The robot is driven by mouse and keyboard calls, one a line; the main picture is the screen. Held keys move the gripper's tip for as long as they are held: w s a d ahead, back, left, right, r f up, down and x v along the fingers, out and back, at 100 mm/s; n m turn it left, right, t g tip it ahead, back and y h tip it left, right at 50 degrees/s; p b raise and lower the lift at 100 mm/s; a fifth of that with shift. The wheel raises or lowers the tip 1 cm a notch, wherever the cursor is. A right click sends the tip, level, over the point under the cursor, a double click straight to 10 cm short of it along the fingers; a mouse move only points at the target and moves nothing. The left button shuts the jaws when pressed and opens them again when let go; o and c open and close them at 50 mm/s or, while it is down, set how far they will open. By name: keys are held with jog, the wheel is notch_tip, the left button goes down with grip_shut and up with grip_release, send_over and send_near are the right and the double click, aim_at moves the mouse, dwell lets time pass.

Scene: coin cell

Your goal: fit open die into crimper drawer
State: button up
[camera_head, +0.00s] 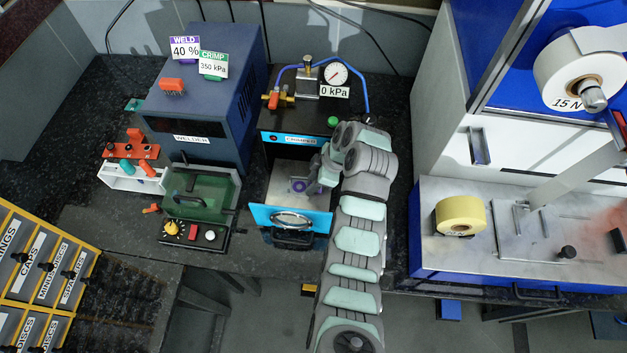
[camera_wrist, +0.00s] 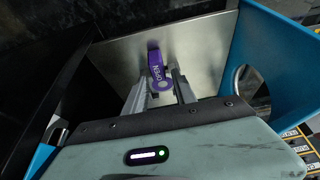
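The purple die, marked OPEN, shows in the wrist view (camera_wrist: 157,68) and in the head view (camera_head: 298,186). My gripper (camera_wrist: 160,78) has one finger on each side of it, and it fills the gap between the fingertips. The crimper (camera_head: 295,139) stands with its drawer pulled out. The drawer's blue front (camera_head: 265,215) faces the near side, and its pale metal floor (camera_wrist: 205,45) lies behind the die in the wrist view. My gripper reaches in from the drawer's right side. I cannot tell whether the die touches the floor.
The blue welder (camera_head: 205,105) stands left of the crimper, with a green fixture (camera_head: 200,192) before it. A gauge (camera_head: 336,74) on the crimper sits by a 0 kPa tag. A yellow tape roll (camera_head: 460,215) lies on the right bench. A labelled parts rack (camera_head: 40,260) is at lower left.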

jog(key=shift+o, duration=0.9)
jog(key=shift+r, duration=0.1)
jog(key=p+v, duration=0.6)
jog(key=v, duration=0.4)
jog(key=shift+r+p, duration=0.3)
jog(key=shift+p, duration=0.1)
jog(key=shift+d, duration=0.1)
